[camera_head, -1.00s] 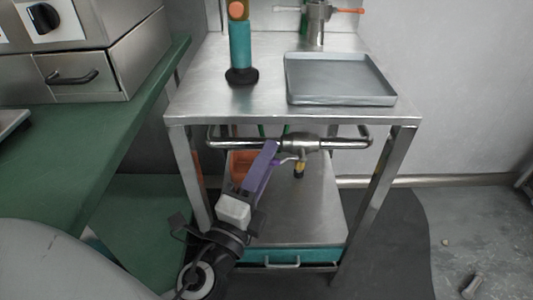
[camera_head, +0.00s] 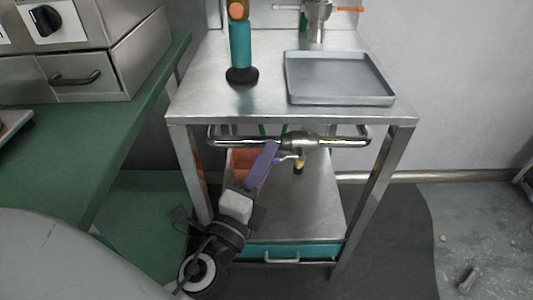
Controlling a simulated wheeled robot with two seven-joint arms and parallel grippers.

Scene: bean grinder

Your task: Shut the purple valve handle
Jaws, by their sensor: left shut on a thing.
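The valve sits on a steel pipe (camera_head: 345,141) below the front of the metal table. Its purple handle (camera_head: 279,160) shows only as a small piece beside my gripper, next to the valve body (camera_head: 299,142). My right gripper is not in view.
A grey tray (camera_head: 338,78) and a teal grinder (camera_head: 241,50) stand on the metal table (camera_head: 205,85). An orange box (camera_head: 241,162) is on the lower shelf (camera_head: 305,215), behind my gripper. A green counter (camera_head: 95,150) is at the left.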

